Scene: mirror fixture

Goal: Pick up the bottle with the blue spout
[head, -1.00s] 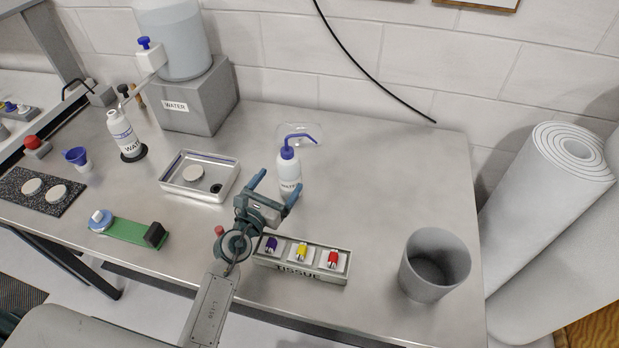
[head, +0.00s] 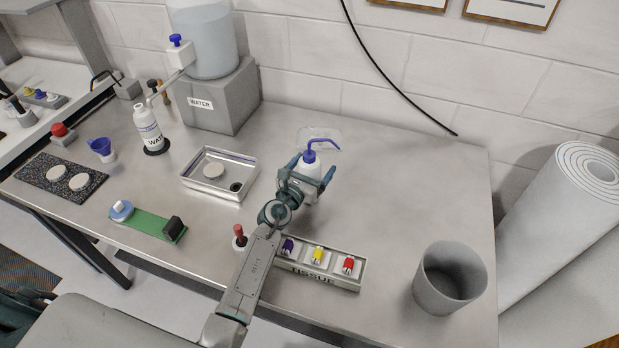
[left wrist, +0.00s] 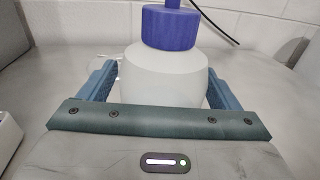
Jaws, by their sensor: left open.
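The white bottle (head: 310,183) with the blue spout (head: 322,145) stands upright on the metal table, in the middle of the head view. My left gripper (head: 312,172) is open, with its two fingers around the bottle's upper body. In the left wrist view the bottle's white shoulder (left wrist: 165,75) and blue cap (left wrist: 170,27) show between the two blue fingers. A gap shows beside each finger. The lower part of the bottle is partly hidden by the gripper. My right gripper is not in view.
A metal tray (head: 243,183) is to the left. A grey bin (head: 448,278) is at the right. Another white bottle (head: 146,124) stands below the water tank's tap. The table's right middle is clear.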

